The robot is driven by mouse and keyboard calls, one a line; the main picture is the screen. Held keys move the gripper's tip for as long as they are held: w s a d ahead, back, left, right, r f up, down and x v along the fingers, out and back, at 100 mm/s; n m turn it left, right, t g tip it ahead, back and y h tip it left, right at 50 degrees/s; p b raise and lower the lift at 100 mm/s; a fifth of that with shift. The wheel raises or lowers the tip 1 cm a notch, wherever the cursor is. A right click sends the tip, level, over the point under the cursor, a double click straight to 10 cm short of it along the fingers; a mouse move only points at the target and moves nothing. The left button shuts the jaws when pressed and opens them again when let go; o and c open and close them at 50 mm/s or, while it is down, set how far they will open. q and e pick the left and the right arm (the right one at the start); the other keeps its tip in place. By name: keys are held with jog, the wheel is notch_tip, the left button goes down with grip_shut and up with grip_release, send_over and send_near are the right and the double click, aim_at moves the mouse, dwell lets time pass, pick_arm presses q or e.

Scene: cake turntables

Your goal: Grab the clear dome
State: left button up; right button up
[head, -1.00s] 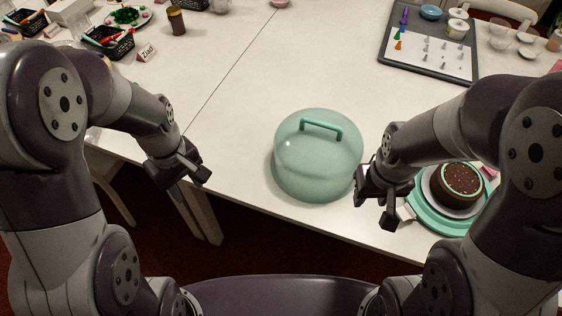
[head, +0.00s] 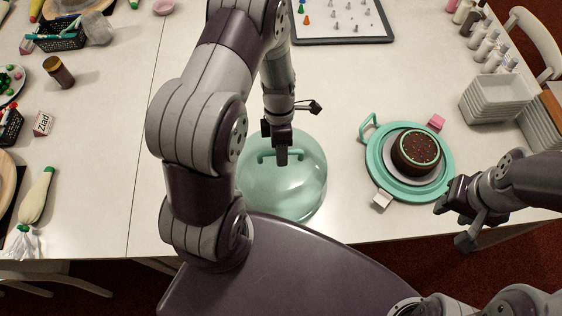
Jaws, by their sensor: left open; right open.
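The clear dome (head: 302,187) is a greenish see-through cover standing on the white table near its front edge. Its teal handle (head: 264,156) is on top, partly hidden by my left gripper. My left gripper (head: 282,160) is open and points down at the handle from above; I cannot tell whether the fingers touch it or straddle it. My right gripper (head: 455,215) is open and empty at the table's front edge, to the right of the dome and near the teal turntable.
A teal turntable (head: 379,178) with handles bears a chocolate cake (head: 416,150) on a plate, right of the dome. Stacked white trays (head: 495,103) and bottles stand at the right. A tray of piping nozzles (head: 345,40) is at the back. A "Ziad" card (head: 42,123) and jar (head: 59,72) are left.

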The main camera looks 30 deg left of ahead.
pick_arm(q)
jog(key=shift+s+d+f, duration=0.15)
jog(key=shift+f, duration=0.3)
jog(key=shift+w+a+f, duration=0.2)
jog(key=shift+a+f, duration=0.1)
jog(key=shift+c, duration=0.9)
jog(key=c, duration=0.5)
jog(key=shift+s+d+r, duration=0.1)
grip_shut()
pick_arm(e)
jog(key=shift+w+a, duration=0.1)
jog(key=shift+w+a, duration=0.1)
